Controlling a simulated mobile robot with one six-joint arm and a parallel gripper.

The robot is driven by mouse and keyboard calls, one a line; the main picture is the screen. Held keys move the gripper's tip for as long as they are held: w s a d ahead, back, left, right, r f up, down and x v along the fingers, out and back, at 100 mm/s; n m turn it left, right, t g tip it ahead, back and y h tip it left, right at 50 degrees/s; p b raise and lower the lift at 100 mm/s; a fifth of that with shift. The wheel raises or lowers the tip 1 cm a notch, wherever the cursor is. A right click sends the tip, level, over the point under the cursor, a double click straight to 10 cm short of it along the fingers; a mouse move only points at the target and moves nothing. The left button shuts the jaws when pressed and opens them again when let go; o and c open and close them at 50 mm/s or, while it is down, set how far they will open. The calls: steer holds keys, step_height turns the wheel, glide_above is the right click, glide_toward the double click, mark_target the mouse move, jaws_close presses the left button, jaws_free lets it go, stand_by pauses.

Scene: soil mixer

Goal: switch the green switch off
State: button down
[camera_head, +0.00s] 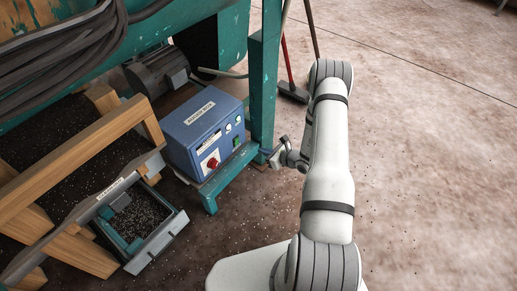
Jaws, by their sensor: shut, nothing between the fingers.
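The blue control box (204,130) stands on a teal bracket beside the teal post, left of my arm. Its front panel carries a small green switch (237,141) at the right, and whether it is on or off is too small to tell. A red knob (212,163) sits lower left on the same panel. My gripper (268,157) is shut and empty, just right of the box and low near the post's foot. It looks apart from the green switch. The wrist partly hides the fingers.
The teal post (263,85) rises close behind my gripper. A motor (157,72) sits behind the box. A wooden frame (75,160) and a soil-filled tray (140,225) stand to the left. A broom (292,90) leans at the back. The floor (435,150) at right is open.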

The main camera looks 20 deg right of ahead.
steer(key=b, duration=0.3)
glide_toward(238, 141)
step_height(238, 141, down, 3)
steer(key=w+a, duration=0.2)
steer(key=shift+w+a+r+b, duration=0.25)
steer(key=shift+w+a, duration=0.25)
steer(key=shift+w, duration=0.25)
steer(key=shift+w+a+r, duration=0.1)
steer(key=shift+w+a, duration=0.2)
steer(key=shift+w, duration=0.2)
steer(key=shift+d, duration=0.1)
